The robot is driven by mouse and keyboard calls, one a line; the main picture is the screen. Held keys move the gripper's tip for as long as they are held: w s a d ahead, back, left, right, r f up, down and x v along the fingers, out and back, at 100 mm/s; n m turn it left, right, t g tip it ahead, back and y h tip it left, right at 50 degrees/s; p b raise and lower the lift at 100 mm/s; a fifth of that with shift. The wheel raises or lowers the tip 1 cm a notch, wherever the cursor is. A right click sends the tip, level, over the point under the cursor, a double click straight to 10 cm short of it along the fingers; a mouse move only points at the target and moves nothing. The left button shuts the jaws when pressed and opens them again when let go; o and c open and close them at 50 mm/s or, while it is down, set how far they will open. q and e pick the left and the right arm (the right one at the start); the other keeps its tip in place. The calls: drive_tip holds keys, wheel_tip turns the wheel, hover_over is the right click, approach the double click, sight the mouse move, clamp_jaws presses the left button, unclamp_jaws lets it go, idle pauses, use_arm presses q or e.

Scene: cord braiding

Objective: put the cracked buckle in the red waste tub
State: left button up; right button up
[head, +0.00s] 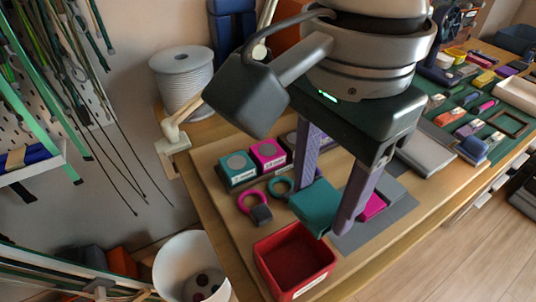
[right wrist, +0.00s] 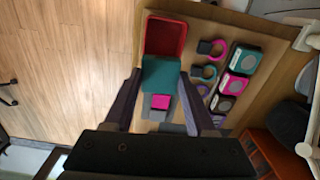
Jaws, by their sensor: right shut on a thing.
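My right gripper (head: 332,180) is shut on a flat teal piece (head: 314,208), held between its two purple-grey fingers. The teal piece also shows in the right wrist view (right wrist: 161,76). I take it for the buckle; no crack can be made out. The red waste tub (head: 292,262) stands just in front of the held piece in the head view, near the table's front corner. It shows at the top of the right wrist view (right wrist: 165,37), beside the teal piece, with no contents visible. My left gripper is not in view.
A white cord spool (head: 182,80) is behind; a white bin (head: 188,262) stands below the table edge.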

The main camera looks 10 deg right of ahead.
wheel_tip(320, 180, down, 3)
drive_tip(key=shift+f+b, duration=0.2)
drive_tip(key=shift+b, duration=0.55)
drive_tip(key=o, duration=1.4)
drive_tip(key=shift+r, duration=0.1)
wheel_tip(320, 180, up, 10)
drive_tip(key=shift+f+p, duration=0.1)
drive_tip(key=shift+p, duration=0.2)
